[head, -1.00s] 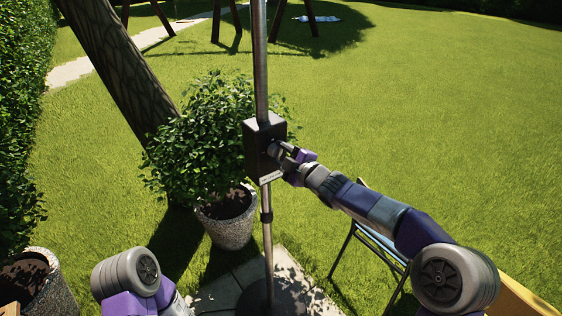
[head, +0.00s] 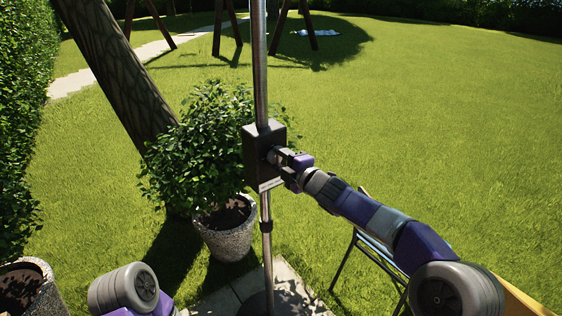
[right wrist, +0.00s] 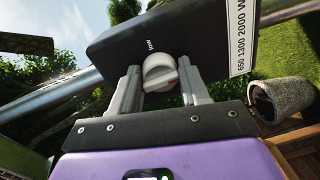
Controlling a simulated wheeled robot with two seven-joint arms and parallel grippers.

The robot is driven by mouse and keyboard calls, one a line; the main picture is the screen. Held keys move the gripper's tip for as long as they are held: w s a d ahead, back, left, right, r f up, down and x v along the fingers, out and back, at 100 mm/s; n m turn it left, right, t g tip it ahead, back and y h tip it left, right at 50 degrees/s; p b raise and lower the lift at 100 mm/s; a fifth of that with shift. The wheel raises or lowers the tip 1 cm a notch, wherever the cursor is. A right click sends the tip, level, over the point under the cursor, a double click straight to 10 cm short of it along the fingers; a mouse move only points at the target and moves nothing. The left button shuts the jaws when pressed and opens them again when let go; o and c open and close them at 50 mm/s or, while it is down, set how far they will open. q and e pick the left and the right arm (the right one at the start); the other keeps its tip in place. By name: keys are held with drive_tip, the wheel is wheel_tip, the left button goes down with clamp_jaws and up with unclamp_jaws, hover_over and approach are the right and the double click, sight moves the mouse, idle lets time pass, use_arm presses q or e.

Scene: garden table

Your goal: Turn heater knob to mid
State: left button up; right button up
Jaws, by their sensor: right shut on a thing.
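The heater's black control box (head: 259,158) sits on a metal pole (head: 261,60) in the middle of the head view. Its round light-grey knob (right wrist: 161,73) shows in the right wrist view, with a red mark on its lower edge. My right gripper (head: 277,157) is at the box's right face; in the right wrist view its two fingers (right wrist: 160,85) stand on both sides of the knob and are shut on it. A white label with power numbers (right wrist: 241,35) is on the box. My left gripper is out of view; only part of my left arm shows.
A potted shrub (head: 228,230) stands left behind the pole, near a leaning tree trunk (head: 115,75). Another pot (head: 42,290) is at the lower left. A folding chair (head: 375,250) stands under my right arm. Open lawn (head: 430,120) lies to the right.

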drive_tip(key=shift+r, duration=0.25)
drive_tip(key=o, duration=0.9)
drive_tip(key=shift+o, duration=0.5)
drive_tip(key=shift+f, duration=0.15)
drive_tip(key=v, duration=0.7)
drive_tip(key=shift+s+d, duration=0.2)
drive_tip(key=shift+s, duration=0.05)
